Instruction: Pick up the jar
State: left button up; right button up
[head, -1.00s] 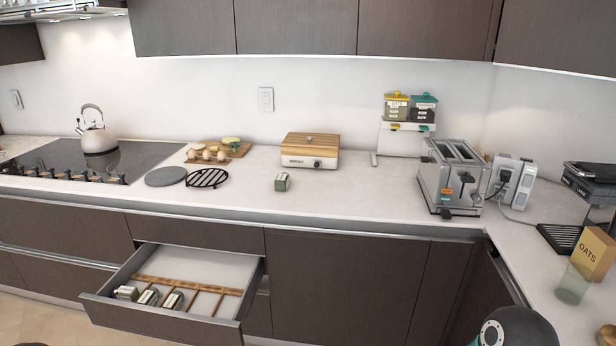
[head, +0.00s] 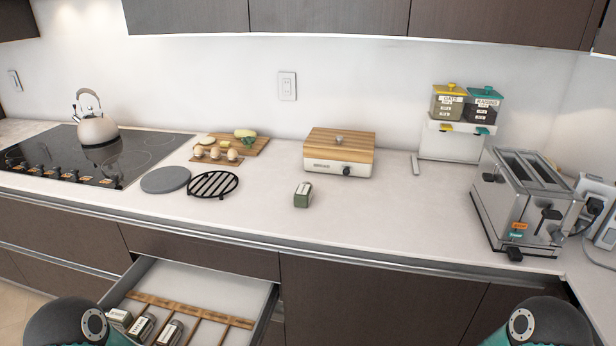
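A small jar (head: 303,194) with a dark green body and a pale label stands alone on the white counter, in front of the wooden-lidded box. Several similar jars lie in the open drawer below the counter; one of them (head: 141,327) is near the drawer's front left. Parts of my two arms show at the bottom left and bottom right edges of the head view. Neither gripper's fingers are in view.
The open drawer (head: 245,318) with wooden dividers juts out below the counter. A wooden-lidded box (head: 339,154), black trivet (head: 213,185), grey disc (head: 166,180) and toaster (head: 523,205) stand on the counter (head: 400,220). The counter around the single jar is clear.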

aim_at(303, 195)
jog(key=i, duration=1.1)
jog(key=u, duration=0.1)
